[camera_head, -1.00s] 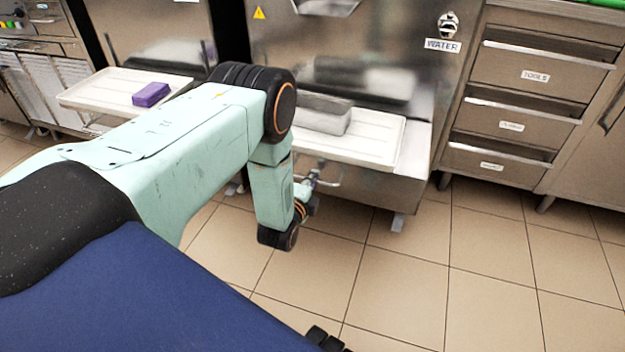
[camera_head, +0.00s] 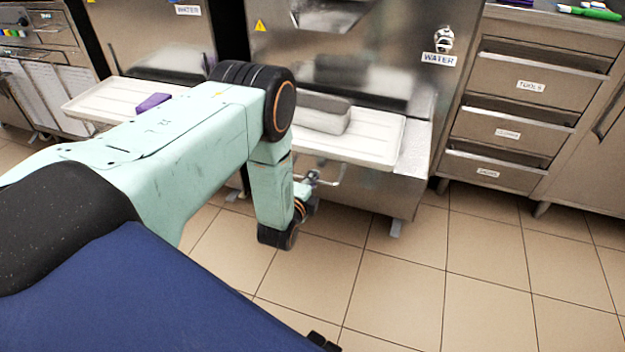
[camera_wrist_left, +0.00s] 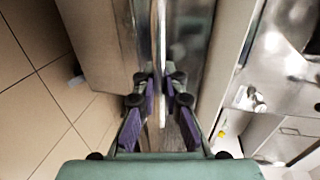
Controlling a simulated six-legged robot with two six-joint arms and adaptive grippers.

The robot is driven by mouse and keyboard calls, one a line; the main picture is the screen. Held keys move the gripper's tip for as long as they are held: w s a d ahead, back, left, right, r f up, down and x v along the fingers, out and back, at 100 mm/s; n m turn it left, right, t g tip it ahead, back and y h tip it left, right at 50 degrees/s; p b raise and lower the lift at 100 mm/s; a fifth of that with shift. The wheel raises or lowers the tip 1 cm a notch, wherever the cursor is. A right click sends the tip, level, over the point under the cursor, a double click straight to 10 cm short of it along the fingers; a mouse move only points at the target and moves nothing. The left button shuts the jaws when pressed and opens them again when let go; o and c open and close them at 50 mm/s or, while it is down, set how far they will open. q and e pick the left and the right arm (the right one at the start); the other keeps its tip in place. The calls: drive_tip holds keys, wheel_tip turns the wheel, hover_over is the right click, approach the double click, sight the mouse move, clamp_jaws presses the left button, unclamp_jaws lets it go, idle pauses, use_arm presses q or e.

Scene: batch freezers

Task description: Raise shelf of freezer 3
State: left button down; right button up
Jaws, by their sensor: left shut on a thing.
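A white ribbed shelf (camera_head: 375,138) sticks out level from the front of a steel freezer (camera_head: 350,85) in the middle of the head view. No freezer number is readable. A grey block (camera_head: 322,117) lies on the shelf. A thin metal handle (camera_head: 338,178) hangs under its front edge. My left gripper (camera_head: 314,180) reaches this handle from the left, partly hidden by my arm. In the left wrist view its fingers (camera_wrist_left: 160,88) are closed around a thin pale bar (camera_wrist_left: 160,45). My right gripper is not in view.
At the left, another freezer has a white shelf (camera_head: 93,102) with a purple block (camera_head: 153,102) on it, partly behind my arm. At the right stands a steel drawer cabinet (camera_head: 528,110). Tiled floor (camera_head: 400,285) lies clear in front.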

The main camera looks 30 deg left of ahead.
sight(317, 149)
use_arm(q)
wheel_tip(317, 149, up, 8)
drive_tip(key=p, duration=0.7)
drive_tip(key=shift+s+r, duration=0.15)
drive_tip(key=c, duration=1.4)
unclamp_jaws()
drive_tip(key=shift+r, duration=0.15)
drive_tip(key=shift+c, duration=0.2)
drive_tip(key=v, duration=1.1)
drive_tip(key=shift+s, duration=0.35)
